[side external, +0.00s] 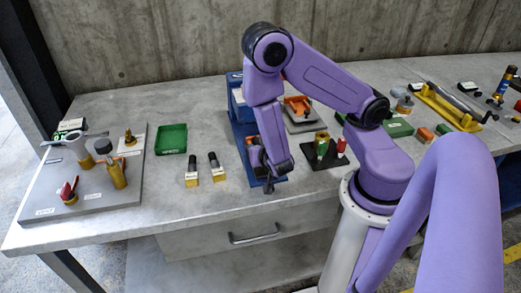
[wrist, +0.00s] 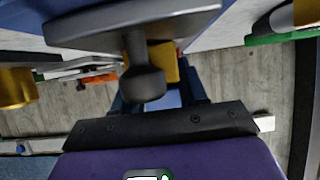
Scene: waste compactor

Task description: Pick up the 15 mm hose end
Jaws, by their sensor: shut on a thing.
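My gripper (side external: 268,184) points down in front of the blue stand near the front of the bench. In the wrist view my gripper (wrist: 155,92) shows as dark jaws close on a dark, knob-ended part (wrist: 144,82). That part joins a wide grey plate (wrist: 130,20) by a short stem. I cannot read a size on it, so I cannot tell whether it is the 15 mm hose end. A yellow block (wrist: 163,62) shows behind it. In the side view the held part is too small and dark to make out.
The blue stand (side external: 240,118) is right behind my gripper. Two black-and-yellow pieces (side external: 192,173) (side external: 216,167) and a green tray (side external: 172,139) are to its left. A grey board (side external: 100,200) with tools is further left. A dark holder (side external: 322,160) with coloured cylinders stands right.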

